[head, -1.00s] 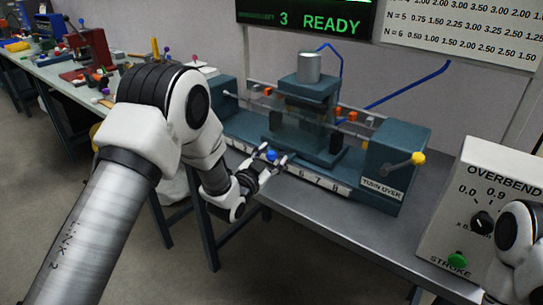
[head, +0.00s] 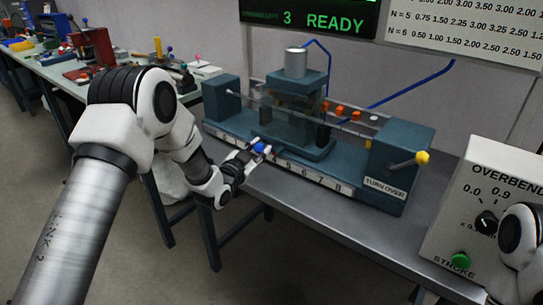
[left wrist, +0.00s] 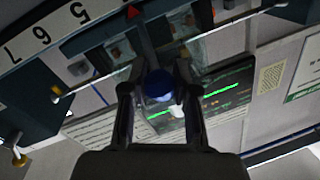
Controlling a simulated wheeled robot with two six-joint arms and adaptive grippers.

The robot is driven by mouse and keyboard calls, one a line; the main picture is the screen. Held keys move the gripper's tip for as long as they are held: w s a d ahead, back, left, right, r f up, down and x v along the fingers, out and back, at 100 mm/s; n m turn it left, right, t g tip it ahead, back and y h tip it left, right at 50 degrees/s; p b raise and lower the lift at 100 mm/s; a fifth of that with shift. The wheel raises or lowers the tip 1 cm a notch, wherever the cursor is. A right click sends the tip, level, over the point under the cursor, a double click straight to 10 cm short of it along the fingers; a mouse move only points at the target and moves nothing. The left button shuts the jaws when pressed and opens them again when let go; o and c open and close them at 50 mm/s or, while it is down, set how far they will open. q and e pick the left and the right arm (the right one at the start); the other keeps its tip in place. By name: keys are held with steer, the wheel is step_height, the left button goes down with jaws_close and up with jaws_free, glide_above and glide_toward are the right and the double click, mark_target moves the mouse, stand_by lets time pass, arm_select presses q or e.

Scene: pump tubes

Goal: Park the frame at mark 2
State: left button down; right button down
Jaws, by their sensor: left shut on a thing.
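The frame (head: 308,84) is a teal press-like carriage with a grey cylinder on top, standing on the long teal bench machine left of its middle. A blue knob (head: 259,148) sticks out low at its front. My left gripper (head: 257,149) is shut on this knob, which also shows between the fingers in the left wrist view (left wrist: 158,85). A numbered white strip (head: 305,175) runs along the machine's front. In the left wrist view a red pointer (left wrist: 132,12) sits just past the 5, on the side away from the 7. Mark 2 is not clearly readable. My right gripper is out of view.
A yellow-tipped handle (head: 421,158) stands at the machine's right end block, labelled TURN OVER. An OVERBEND box (head: 500,180) with a green button is at the right. A display (head: 310,15) reads 3 READY. Another cluttered bench stands at the left.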

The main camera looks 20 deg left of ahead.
arm_select(q)
steer(key=w+a, duration=0.4)
steer(key=a, duration=0.6)
steer(key=shift+a+r+b, duration=0.15)
steer(key=shift+a+b, duration=0.2)
steer(key=shift+b, duration=0.05)
steer(key=c, duration=1.1)
jaws_free()
steer(key=shift+o, duration=1.2)
steer(key=shift+a, duration=0.2)
